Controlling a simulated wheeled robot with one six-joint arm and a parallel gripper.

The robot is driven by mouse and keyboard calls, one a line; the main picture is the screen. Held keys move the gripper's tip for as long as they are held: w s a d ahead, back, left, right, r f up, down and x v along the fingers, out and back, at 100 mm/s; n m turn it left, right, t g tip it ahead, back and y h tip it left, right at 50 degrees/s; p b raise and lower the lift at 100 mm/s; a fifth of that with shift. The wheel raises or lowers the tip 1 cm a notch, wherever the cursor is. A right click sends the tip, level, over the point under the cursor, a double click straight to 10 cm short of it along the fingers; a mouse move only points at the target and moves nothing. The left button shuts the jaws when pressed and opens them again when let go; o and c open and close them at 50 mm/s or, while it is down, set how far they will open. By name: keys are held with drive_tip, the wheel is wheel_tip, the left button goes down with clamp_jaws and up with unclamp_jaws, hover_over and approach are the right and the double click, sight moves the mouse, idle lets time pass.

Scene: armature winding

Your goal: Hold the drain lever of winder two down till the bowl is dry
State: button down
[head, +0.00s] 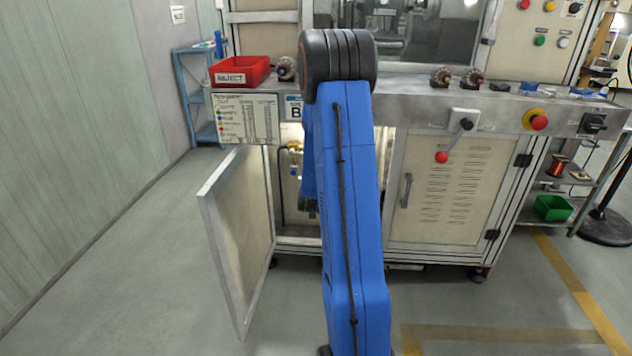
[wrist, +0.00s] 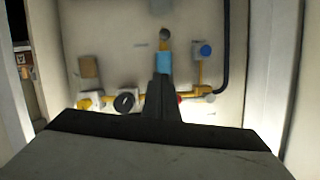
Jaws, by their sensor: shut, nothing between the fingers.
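In the wrist view, a light-blue cylinder that looks like the bowl (wrist: 164,63) sits on yellow pipework inside the open cabinet. Its lower part is hidden behind my fingers. My gripper (wrist: 160,78) is shut and empty, its tips overlapping the bowl's lower end; I cannot tell whether they touch it. A small red part (wrist: 180,98) shows just right of the fingers; I cannot tell whether it is the drain lever. In the head view, my gripper (head: 311,208) shows low in the cabinet opening, partly behind my blue arm. Whether the bowl holds water is not visible.
The cabinet door (head: 240,235) stands open to the left. A round dark gauge (wrist: 126,102), a blue knob (wrist: 205,50) and a black hose (wrist: 224,60) are near the bowl. The floor at left is clear.

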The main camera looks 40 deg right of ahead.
drive_tip(key=w+d+f, duration=0.4)
drive_tip(key=f, duration=0.1)
drive_tip(key=shift+w+f, duration=0.35)
drive_tip(key=shift+w+f, duration=0.1)
idle(0.3)
